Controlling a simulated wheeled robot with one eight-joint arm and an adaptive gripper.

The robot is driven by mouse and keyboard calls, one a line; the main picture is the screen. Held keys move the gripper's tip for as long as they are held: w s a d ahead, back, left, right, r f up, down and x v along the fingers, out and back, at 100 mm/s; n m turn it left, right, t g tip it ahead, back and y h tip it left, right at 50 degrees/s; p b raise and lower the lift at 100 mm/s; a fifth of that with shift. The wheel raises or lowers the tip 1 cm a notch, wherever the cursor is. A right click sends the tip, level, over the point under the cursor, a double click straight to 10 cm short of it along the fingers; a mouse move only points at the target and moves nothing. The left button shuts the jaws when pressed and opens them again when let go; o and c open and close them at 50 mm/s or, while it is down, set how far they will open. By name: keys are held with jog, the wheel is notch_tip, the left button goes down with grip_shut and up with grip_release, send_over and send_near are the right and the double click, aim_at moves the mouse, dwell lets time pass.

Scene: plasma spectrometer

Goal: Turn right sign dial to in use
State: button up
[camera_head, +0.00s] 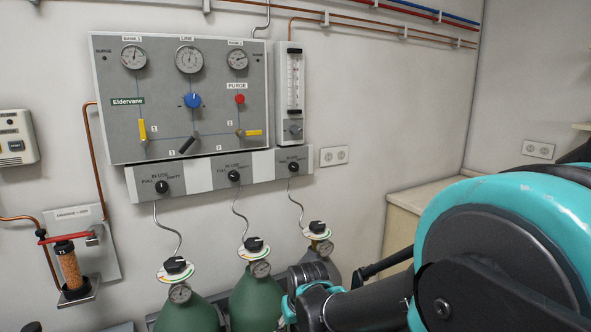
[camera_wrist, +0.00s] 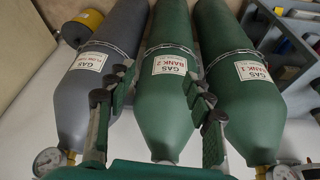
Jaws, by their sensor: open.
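The sign strip under the gas panel carries three black dials. The right sign dial (camera_head: 293,166) is at its right end, with small lettering around it; which word its pointer faces is too small to tell. The middle sign dial (camera_head: 234,175) and left sign dial (camera_head: 162,186) have "IN-USE" above them. My gripper is low in the head view, below and apart from the right dial; its fingers cannot be made out there. In the wrist view my gripper (camera_wrist: 158,82) is open and empty, its fingers spread in front of the gas cylinders. No sign dial shows in that view.
Green cylinders (camera_head: 257,300) with regulators stand below the strip; the wrist view shows a grey cylinder (camera_wrist: 95,85) beside them. Thin hoses rise to the strip. A flow meter (camera_head: 291,85) hangs above the right dial. A beige cabinet (camera_head: 410,215) stands right. My arm fills the lower right.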

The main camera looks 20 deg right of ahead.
aim_at(295, 168)
jog(key=w+a+r+t+y, duration=0.1)
jog(key=w+r+t+y, duration=0.4)
jog(key=w+r, duration=0.85)
jog(key=w+d+r+m+t+h, duration=0.1)
jog(key=w+d+r+t, duration=0.4)
jog(key=d+r, duration=0.4)
jog(key=w+d+r+m+t+h, duration=0.1)
jog(key=w+d+r+t, duration=0.3)
jog(key=w+d+r, duration=0.45)
jog(key=w, duration=0.5)
jog(key=w+a, duration=0.1)
jog(key=w, duration=0.4)
jog(key=w+a, duration=0.1)
jog(key=w, duration=0.5)
jog(key=shift+w+a, duration=0.1)
jog(key=shift+c, duration=0.3)
jog(key=c, duration=1.1)
